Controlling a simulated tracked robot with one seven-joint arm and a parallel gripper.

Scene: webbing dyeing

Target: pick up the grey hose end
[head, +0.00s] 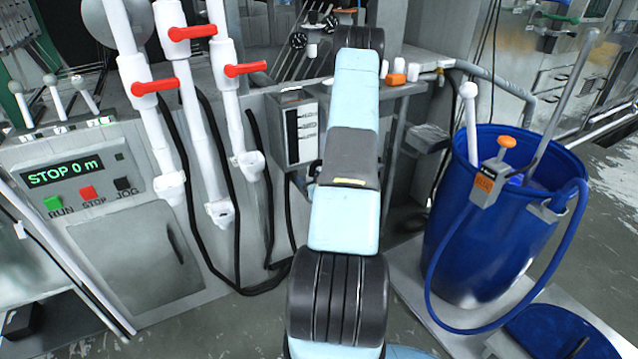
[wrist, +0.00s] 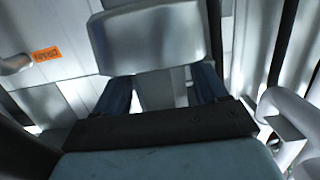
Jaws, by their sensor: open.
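In the head view my arm hides the gripper.
The blue barrel (head: 480,255) stands right of my arm, with a blue lid (head: 560,332) by it. White pipes with red levers (head: 192,33) and a control panel (head: 80,172) stand left. An orange label (wrist: 46,54) shows in the wrist view.

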